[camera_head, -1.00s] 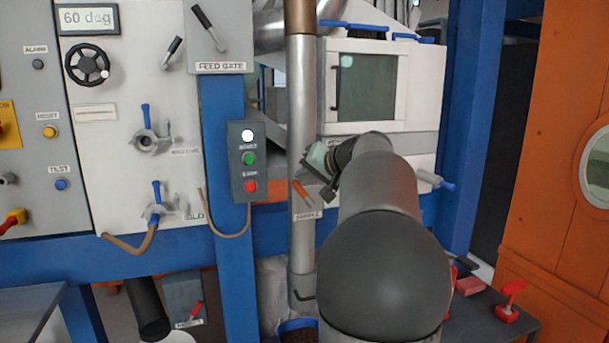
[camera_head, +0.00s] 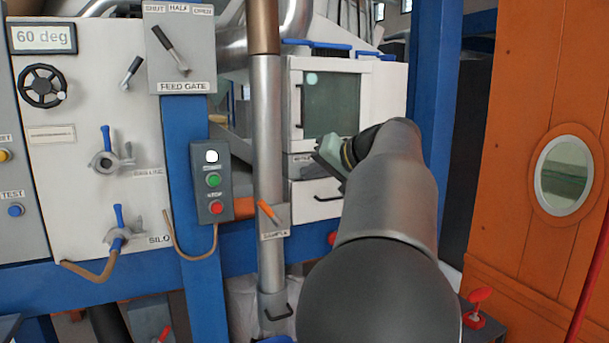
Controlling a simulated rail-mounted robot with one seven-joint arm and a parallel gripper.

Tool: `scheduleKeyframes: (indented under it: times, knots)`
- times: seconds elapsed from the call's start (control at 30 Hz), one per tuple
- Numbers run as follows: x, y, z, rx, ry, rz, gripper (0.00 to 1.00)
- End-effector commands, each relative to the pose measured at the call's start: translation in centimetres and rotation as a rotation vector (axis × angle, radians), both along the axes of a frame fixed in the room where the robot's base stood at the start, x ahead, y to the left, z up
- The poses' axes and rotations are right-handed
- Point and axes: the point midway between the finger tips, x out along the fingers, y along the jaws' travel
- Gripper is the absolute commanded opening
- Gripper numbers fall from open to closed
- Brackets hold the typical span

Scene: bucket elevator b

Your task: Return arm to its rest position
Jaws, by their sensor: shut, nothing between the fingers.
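My arm rises from the bottom right of the head view and reaches forward toward the cabinet. My gripper (camera_head: 329,155) is at its far end, small and partly hidden behind my own wrist. It is shut and empty, in front of the lower edge of the white cabinet with a dark window (camera_head: 332,103). It stands to the right of the grey vertical pipe (camera_head: 268,130) and appears apart from it.
The pipe carries an orange sample lever (camera_head: 268,211). A start/stop box (camera_head: 211,183) hangs on the blue post (camera_head: 188,125). The feed gate panel (camera_head: 179,55) is above. An orange wall with a round window (camera_head: 563,174) stands at right. A red-handled item (camera_head: 477,308) sits low right.

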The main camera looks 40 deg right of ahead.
Motion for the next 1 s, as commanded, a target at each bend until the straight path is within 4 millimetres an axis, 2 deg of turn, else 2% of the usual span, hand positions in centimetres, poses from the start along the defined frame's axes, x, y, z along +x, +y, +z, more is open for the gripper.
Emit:
scheduleKeyframes:
  times: [0.53, 0.63, 0.67, 0.77, 0.87, 0.9, 0.97, 1.0]
  knots:
    - [0.1, 0.1, 0.0, 0.001, 0.001, 0.002, 0.00]
    - [0.6, 1.4, -0.5, 0.013, 0.026, 0.020, 0.00]
    - [0.9, 2.2, -0.8, 0.021, 0.044, 0.031, 0.00]
    - [2.2, 6.5, -2.8, 0.054, 0.140, 0.087, 0.00]
    - [2.7, 13.0, -6.1, 0.072, 0.289, 0.171, 0.00]
    - [2.5, 15.8, -7.5, 0.069, 0.355, 0.210, 0.00]
    - [1.7, 19.8, -9.7, 0.053, 0.453, 0.266, 0.00]
    - [0.9, 22.4, -11.1, 0.034, 0.518, 0.304, 0.00]
